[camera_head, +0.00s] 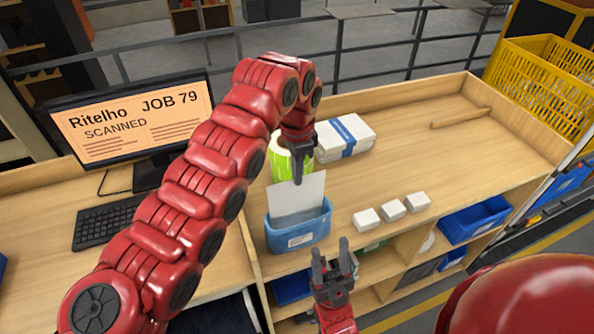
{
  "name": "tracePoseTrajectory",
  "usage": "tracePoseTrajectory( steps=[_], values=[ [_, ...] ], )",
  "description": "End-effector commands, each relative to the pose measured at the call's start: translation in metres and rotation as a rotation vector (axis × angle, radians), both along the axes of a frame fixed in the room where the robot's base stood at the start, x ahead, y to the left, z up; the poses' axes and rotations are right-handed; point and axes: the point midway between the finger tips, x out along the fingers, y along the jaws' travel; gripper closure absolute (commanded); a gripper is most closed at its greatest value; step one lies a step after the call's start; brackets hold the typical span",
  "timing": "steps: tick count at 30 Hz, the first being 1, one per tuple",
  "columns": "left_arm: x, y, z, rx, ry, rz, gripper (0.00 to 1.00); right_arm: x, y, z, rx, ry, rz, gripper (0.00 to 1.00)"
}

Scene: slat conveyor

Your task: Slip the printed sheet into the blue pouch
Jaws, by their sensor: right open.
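The white printed sheet (299,199) is upright and slightly tilted. Its lower edge goes behind the front wall of the blue pouch (297,239), so its lower part is hidden inside the opening.
A yellow-green roll (289,158) stands just behind the sheet. A white stack with a blue band (343,138) lies behind right. Several small white boxes (391,210) sit right of the pouch. A monitor (138,122) and keyboard (106,221) are left. The table's right side is mostly clear.

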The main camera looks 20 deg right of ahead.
Motion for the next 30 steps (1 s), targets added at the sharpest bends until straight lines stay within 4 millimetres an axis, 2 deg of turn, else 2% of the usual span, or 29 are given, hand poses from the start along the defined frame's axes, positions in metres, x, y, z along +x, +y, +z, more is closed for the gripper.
tracePoseTrajectory(
  steps=[3,12,18,30],
  values=[
    [0.0001,0.0002,-0.0061,0.0,0.0,0.0,1.0,0.0,0.0,-0.0049,0.0,0.0,0.0,0.5],
    [0.0002,0.0002,-0.0061,0.0,0.0,0.001,1.0,0.0,0.0,-0.0046,0.0,0.0,0.0,0.5],
    [0.0002,0.0002,-0.0062,0.0,0.0,0.0,0.64,0.0,0.0,-0.0046,0.0,0.0,0.0,0.5],
    [0.0001,0.0002,-0.0062,0.0,0.0,0.0,0.64,0.0,0.0,-0.0046,0.0,0.0,0.0,0.5]
  ],
)
